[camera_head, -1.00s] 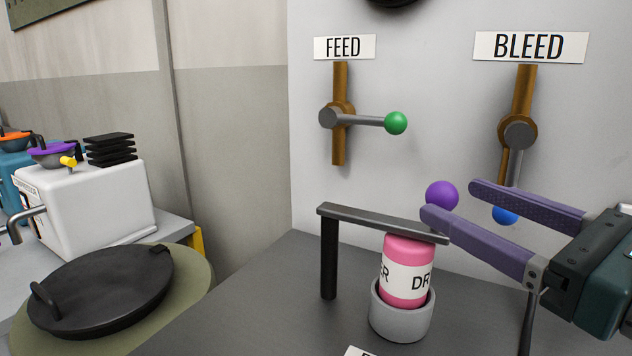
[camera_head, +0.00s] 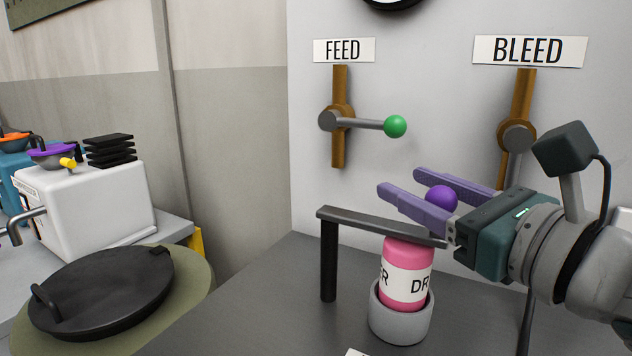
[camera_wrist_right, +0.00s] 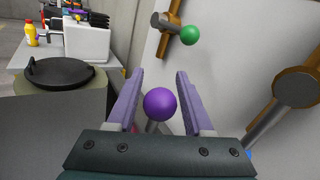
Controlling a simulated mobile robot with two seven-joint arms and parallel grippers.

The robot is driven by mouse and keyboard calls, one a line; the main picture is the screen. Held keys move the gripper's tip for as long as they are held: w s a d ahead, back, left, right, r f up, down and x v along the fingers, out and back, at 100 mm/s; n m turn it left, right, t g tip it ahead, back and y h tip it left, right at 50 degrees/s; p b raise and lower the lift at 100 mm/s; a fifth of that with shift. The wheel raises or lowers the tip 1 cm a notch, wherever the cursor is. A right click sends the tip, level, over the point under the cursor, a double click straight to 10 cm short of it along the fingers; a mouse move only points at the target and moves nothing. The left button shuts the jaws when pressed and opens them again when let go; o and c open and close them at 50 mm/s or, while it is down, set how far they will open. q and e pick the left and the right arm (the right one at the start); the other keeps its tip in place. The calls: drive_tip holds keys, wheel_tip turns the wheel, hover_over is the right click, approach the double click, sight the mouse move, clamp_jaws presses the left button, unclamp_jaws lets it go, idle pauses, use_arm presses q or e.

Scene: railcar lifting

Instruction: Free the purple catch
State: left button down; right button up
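The purple catch is a purple ball (camera_head: 441,198) behind the dark bar over the pink canister. In the right wrist view the purple ball (camera_wrist_right: 160,104) sits on a short grey stem between my fingers. My right gripper (camera_head: 402,182) is open, with its purple fingers on either side of the ball. Gaps show between the ball and both fingers in the right wrist view. The dark bar (camera_head: 370,224) spans over the pink canister (camera_head: 405,272), which stands in a grey cup (camera_head: 388,318).
The FEED valve lever with a green knob (camera_head: 395,126) is on the wall panel at the left. The BLEED valve (camera_head: 517,135) is behind my right gripper. A white box (camera_head: 100,205) and a black round lid (camera_head: 100,290) stand to the left.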

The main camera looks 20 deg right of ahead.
clamp_jaws()
idle(1.1)
